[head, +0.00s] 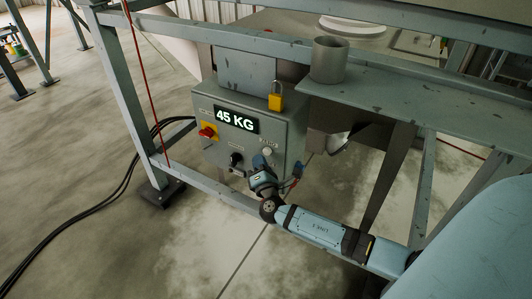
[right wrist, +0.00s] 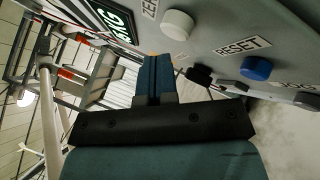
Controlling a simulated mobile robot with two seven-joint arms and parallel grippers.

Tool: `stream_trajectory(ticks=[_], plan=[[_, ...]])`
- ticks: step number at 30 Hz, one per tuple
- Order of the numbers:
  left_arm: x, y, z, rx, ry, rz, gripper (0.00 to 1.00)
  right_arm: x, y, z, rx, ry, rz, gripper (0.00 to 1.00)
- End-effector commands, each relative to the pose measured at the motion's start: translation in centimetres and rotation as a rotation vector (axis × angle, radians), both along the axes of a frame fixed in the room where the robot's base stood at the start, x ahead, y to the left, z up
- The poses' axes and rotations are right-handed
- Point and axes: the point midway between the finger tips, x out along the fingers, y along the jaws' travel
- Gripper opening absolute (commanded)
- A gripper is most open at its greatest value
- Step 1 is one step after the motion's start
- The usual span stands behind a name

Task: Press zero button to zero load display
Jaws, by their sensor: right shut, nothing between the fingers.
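The grey control box (head: 290,120) hangs on the frame, and its lit display (head: 236,119) reads 45 KG. The round white zero button (head: 267,151) is at the lower right of its face. It shows large in the right wrist view (right wrist: 178,24), beside its ZERO label. My right gripper (head: 259,162) is shut and empty, its fingertips close to the panel just below the white button. In the right wrist view the closed fingertips (right wrist: 155,58) end short of the button, with a visible gap. My left gripper is not in view.
A blue reset button (right wrist: 257,68) sits beside the white one. The panel also has a red emergency button (head: 207,132) and a black knob (head: 236,158). A yellow padlock (head: 276,101) is on top. Steel beams (head: 420,108) surround the box.

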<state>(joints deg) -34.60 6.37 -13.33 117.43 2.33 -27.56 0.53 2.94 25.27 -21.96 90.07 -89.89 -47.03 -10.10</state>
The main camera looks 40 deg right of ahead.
Motion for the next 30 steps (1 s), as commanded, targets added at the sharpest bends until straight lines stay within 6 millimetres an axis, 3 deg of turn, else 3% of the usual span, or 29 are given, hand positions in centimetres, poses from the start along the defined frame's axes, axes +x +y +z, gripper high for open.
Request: stream_trajectory(ticks=[30], plan=[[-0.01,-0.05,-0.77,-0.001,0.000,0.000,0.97,0.34,-0.79,0.00,0.000,0.000,0.000,0.00]])
